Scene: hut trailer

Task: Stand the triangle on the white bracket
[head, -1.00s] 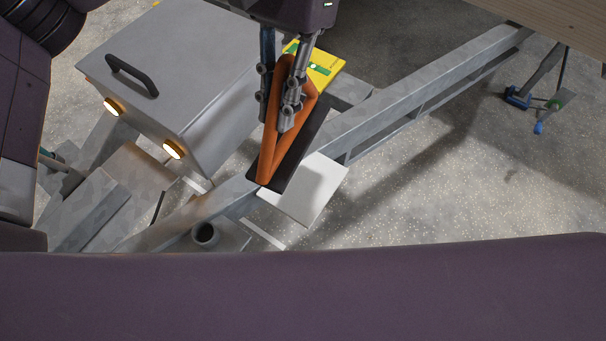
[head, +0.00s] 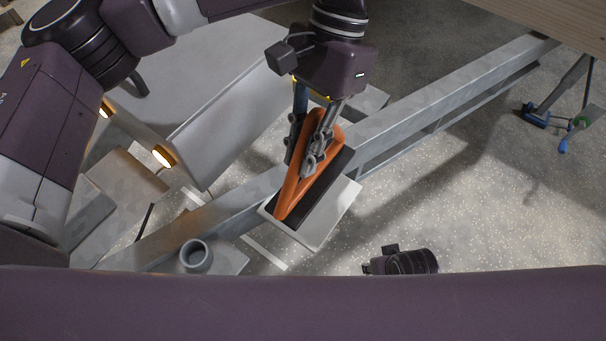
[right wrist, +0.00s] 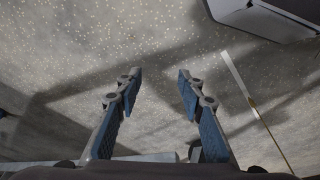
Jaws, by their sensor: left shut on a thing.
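The triangle is an orange warning triangle with a long dark base (head: 321,190). My left gripper (head: 301,160) is shut on its orange part (head: 287,203) in the head view. The triangle stands upright over the white bracket (head: 343,207), a pale flat plate beside the trailer's metal beam. The dark base overlaps the plate and covers much of it; I cannot tell whether they touch. My right gripper (right wrist: 160,86) is open and empty in the right wrist view, with speckled floor beyond it.
The grey metal beam (head: 430,92) runs diagonally behind the bracket. A grey box (head: 225,105) with an orange lamp (head: 164,156) stands to the left. A short pipe (head: 195,254) is at the lower left.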

